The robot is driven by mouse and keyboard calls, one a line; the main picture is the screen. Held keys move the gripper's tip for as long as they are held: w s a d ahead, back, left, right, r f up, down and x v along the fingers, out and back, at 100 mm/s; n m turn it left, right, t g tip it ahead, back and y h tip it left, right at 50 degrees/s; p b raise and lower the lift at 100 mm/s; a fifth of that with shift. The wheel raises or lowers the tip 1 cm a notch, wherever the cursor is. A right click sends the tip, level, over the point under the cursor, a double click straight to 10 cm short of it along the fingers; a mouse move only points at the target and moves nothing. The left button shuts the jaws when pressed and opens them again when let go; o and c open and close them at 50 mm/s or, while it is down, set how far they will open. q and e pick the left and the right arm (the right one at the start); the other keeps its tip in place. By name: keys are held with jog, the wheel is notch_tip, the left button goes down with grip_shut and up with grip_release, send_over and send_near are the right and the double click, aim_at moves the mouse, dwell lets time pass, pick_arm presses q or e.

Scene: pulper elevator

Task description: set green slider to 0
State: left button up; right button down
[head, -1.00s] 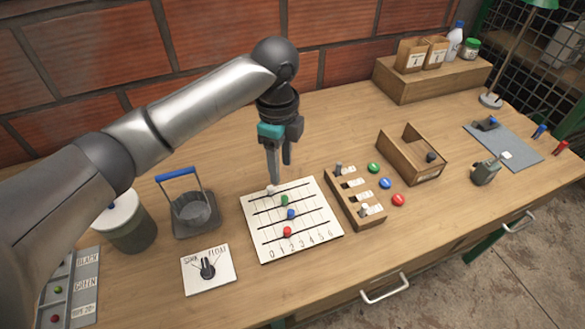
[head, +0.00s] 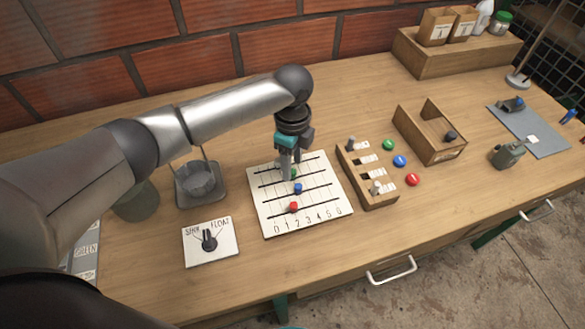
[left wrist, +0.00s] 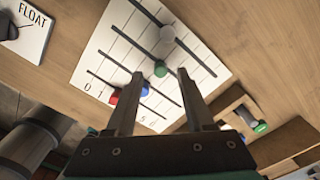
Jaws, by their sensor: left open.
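The white slider board (head: 324,214) lies on the table, with printed lines and numbers, 0 at the left end. The green slider knob (head: 294,173) stands partway along its line, partly hidden by my left gripper (head: 288,174). In the left wrist view the green knob (left wrist: 160,69) shows between the two fingertips, with a gap to each finger. My left gripper (left wrist: 160,74) is open, pointing down over the board. A blue knob (head: 298,188) and a red knob (head: 293,207) sit on other lines. My right gripper is out of view.
A SINK/FLOAT dial plate (head: 224,252) lies left of the board. A wooden switch box (head: 378,200) stands close to its right, with green, blue and red buttons beyond. An open wooden box (head: 425,147) is farther right. Table in front of the board is clear.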

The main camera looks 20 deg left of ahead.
pick_arm(q)
jog(key=shift+f, duration=0.9)
grip_shut()
dwell(0.9)
